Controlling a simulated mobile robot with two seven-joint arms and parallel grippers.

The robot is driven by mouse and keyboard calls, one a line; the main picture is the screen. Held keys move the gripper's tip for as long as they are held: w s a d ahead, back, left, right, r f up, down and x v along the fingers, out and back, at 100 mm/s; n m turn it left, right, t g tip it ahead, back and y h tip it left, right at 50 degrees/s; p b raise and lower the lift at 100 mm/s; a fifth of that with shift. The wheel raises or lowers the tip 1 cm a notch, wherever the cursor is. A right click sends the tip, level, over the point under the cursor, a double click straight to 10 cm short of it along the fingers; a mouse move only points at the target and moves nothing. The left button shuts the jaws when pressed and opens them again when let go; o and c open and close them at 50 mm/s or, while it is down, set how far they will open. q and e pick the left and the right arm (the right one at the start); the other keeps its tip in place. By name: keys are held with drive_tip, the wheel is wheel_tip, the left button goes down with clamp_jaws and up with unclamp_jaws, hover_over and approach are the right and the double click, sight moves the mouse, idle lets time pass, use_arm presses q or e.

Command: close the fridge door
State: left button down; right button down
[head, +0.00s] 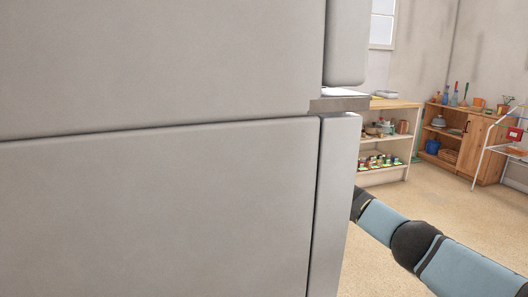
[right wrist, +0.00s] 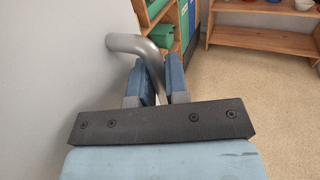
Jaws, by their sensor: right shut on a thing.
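The fridge (head: 150,200) fills the left and middle of the head view with large pale grey surfaces, split by a horizontal seam. At its right edge are an upper panel (head: 345,40) and a lower panel (head: 332,190), with a small metal plate between them. In the right wrist view a pale grey door face (right wrist: 50,70) stands at left, with a curved grey handle (right wrist: 132,42). My right gripper (right wrist: 160,78) is shut on this handle, its blue fingers either side of the bar. In the head view the lower panel hides this gripper. My left gripper is not in view.
A low wooden shelf unit (head: 398,112) with jars and bowls stands behind the fridge at right. A wooden cabinet (head: 480,145) and a white-framed rack (head: 510,150) stand farther right. The beige floor (head: 420,205) between is clear except for my right arm above it.

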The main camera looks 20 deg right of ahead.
drive_tip(key=shift+a, duration=0.5)
drive_tip(key=c, duration=1.4)
unclamp_jaws()
drive_tip(key=shift+a, duration=0.15)
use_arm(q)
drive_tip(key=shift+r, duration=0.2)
